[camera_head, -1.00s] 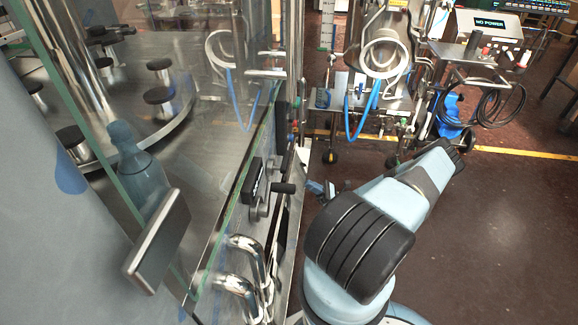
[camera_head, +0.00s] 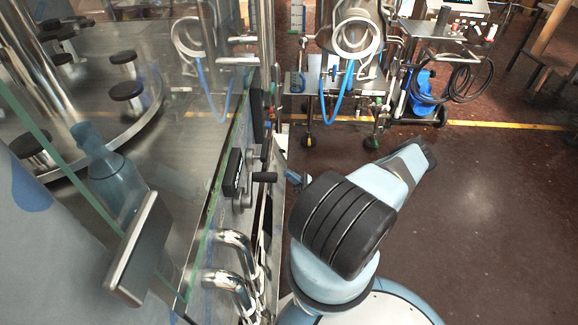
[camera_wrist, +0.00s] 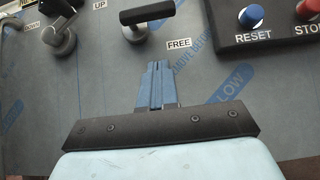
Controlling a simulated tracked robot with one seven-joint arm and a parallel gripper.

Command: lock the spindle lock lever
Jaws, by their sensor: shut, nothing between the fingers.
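The lever (camera_wrist: 147,13) beside the FREE label has a black bar handle on a round metal hub, at the top middle of the wrist view. In the head view a black-handled lever (camera_head: 265,177) sticks out from the machine's side; I take it to be the same one. My gripper (camera_wrist: 158,68) has its blue fingers shut and empty. In the wrist view its tips show just below the lever's hub; I cannot tell the depth between them. In the head view my gripper (camera_head: 290,176) is just right of the handle, mostly hidden behind my arm.
Another lever (camera_wrist: 60,38), by the DOWN and UP labels, is left. A box with blue RESET (camera_wrist: 251,16) and red STOP (camera_wrist: 308,9) buttons is right. Bent metal handles (camera_head: 236,262) stick out below the levers. A wheeled cart (camera_head: 345,80) stands behind; floor at right is clear.

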